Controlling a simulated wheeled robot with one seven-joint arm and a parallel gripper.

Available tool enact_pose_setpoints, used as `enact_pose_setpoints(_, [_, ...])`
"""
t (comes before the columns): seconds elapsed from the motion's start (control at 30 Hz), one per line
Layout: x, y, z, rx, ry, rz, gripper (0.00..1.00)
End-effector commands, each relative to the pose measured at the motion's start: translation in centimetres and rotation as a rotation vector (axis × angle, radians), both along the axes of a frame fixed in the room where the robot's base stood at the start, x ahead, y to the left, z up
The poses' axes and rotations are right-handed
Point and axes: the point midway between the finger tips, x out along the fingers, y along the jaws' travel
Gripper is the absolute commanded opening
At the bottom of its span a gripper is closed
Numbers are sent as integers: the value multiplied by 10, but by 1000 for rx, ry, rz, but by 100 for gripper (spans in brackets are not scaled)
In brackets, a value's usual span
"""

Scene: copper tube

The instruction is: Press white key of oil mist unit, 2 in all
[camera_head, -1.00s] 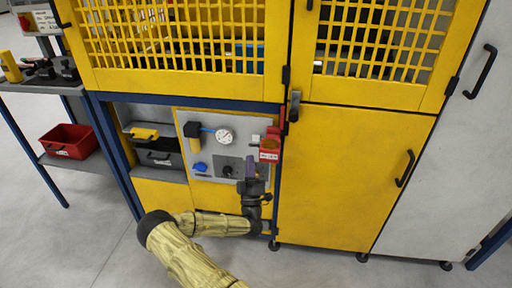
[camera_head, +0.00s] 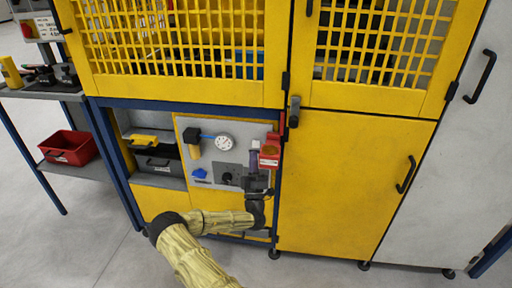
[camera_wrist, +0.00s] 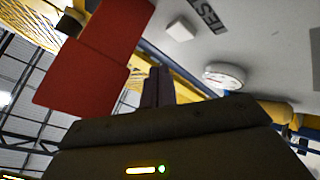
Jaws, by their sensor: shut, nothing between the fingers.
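The oil mist unit is a grey panel (camera_head: 205,165) in the lower cabinet, with a round white gauge (camera_head: 225,143) that also shows in the wrist view (camera_wrist: 223,77). Its white key is a small square block (camera_wrist: 181,30) beside a "TEST" label (camera_wrist: 208,14). In the head view, a small pale block near the panel's upper right appears to be this key (camera_head: 256,144). My gripper (camera_head: 254,153) is shut and empty, pointing up just below the key. In the wrist view, the closed fingertips (camera_wrist: 158,72) are apart from the key.
A red box (camera_head: 269,154) sits right beside my gripper and looms large in the wrist view (camera_wrist: 95,55). A blue knob (camera_head: 200,174) and a black-and-blue fitting (camera_head: 193,141) are on the panel's left. The yellow cabinet door (camera_head: 340,190) stands to the right.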

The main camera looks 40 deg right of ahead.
Motion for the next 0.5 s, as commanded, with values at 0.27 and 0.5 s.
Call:
enact_pose_setpoints(0.27, [18,-21,-2,-1,-2,-1,0])
enact_pose_setpoints(0.5, [21,-24,0,-1,0,1,0])
